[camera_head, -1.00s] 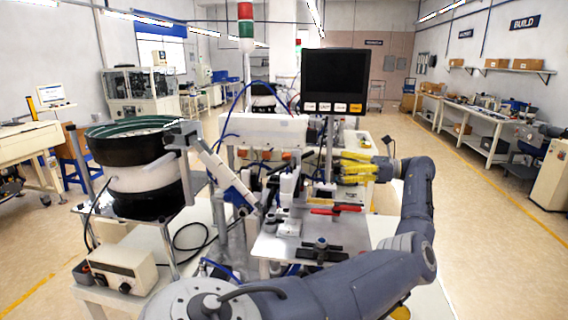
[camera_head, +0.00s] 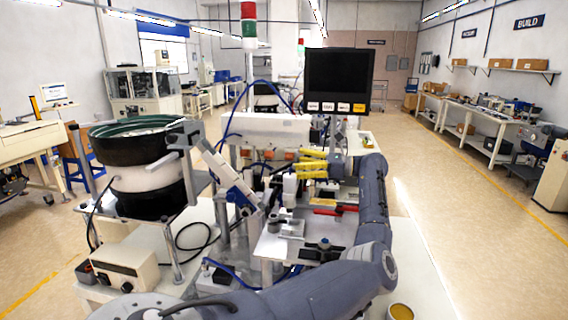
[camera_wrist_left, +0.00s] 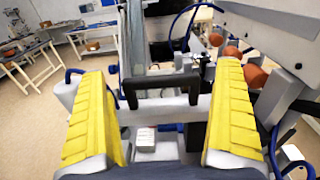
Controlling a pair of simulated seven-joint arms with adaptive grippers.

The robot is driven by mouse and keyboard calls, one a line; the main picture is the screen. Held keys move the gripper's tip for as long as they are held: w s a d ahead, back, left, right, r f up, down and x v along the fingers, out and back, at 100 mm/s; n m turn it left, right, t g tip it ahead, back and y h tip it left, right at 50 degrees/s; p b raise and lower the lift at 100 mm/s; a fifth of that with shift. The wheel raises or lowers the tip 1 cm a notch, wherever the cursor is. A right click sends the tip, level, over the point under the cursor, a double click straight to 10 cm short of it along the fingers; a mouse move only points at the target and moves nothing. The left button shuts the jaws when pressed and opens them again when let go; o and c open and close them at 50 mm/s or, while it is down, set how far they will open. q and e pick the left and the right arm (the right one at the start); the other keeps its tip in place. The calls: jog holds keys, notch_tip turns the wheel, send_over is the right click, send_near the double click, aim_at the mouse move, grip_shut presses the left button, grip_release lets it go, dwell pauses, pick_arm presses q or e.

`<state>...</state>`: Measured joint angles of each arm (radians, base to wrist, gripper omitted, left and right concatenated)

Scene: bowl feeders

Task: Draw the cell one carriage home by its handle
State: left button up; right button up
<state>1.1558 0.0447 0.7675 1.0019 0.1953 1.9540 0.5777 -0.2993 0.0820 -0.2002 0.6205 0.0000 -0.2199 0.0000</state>
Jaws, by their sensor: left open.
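My left gripper (camera_head: 302,165), with yellow finger pads, is open at the machine, below the monitor in the head view. In the left wrist view my open left gripper (camera_wrist_left: 163,75) has one yellow finger on each side of a black U-shaped handle (camera_wrist_left: 160,82). The handle appears between the fingers, and neither finger seems to touch it. A pale crossbar (camera_wrist_left: 175,110), perhaps part of the carriage, lies just below the handle. In the head view the handle is too small or hidden to pick out. My right gripper is not in view.
A monitor (camera_head: 338,75) stands just above my gripper. A white housing (camera_head: 265,126) and a bowl feeder (camera_head: 140,178) are to its left. A red-handled clamp (camera_head: 335,209) sits on the plate in front. Orange round parts (camera_wrist_left: 254,75) lie close to the right finger.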

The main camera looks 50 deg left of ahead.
pick_arm(q)
jog(key=shift+s+a, duration=0.3)
jog(key=shift+a, duration=0.1)
jog(key=c, duration=1.5)
